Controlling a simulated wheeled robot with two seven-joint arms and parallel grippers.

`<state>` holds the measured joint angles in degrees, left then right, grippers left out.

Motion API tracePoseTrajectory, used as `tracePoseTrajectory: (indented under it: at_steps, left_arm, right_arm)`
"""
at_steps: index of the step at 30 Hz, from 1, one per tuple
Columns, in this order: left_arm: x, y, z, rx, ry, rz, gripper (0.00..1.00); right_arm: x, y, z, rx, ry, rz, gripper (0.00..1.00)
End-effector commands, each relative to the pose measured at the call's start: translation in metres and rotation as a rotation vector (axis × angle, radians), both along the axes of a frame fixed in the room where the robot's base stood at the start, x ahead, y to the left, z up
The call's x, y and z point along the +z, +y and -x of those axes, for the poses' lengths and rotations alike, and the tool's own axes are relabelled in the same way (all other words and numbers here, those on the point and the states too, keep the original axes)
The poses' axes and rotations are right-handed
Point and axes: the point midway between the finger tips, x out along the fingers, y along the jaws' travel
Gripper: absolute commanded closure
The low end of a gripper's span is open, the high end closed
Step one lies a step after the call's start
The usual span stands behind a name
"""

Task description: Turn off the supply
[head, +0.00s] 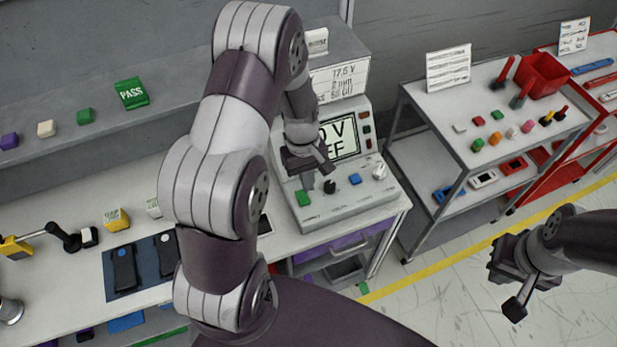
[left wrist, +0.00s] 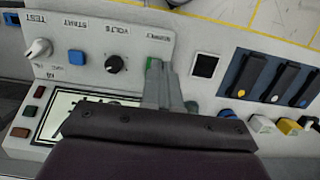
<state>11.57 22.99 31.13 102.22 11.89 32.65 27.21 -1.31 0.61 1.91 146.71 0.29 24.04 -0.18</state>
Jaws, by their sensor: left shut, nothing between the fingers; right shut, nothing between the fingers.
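In the left wrist view, an upside-down label like "SUPPLY" is beside the green switch (left wrist: 152,64), which the fingers partly hide. My left gripper (head: 318,168) is shut and empty, just above the switch; contact cannot be told. My right gripper (head: 508,285) is shut and empty, over the floor.
Dark devices lie on a blue mat (head: 143,288) to the left on the bench. A grey cart (head: 425,95) with coloured parts and a red bin (head: 543,78) stands right.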

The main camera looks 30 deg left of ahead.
Motion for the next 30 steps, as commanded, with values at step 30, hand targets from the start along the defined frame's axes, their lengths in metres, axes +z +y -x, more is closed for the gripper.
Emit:
tracePoseTrajectory:
  at_steps: [30]
  left_arm:
    - [0.021,-0.008,0.040,-0.409,-0.071,-0.027,1.00]
  right_arm:
    - [-0.029,0.000,-0.001,0.000,-0.001,0.000,1.00]
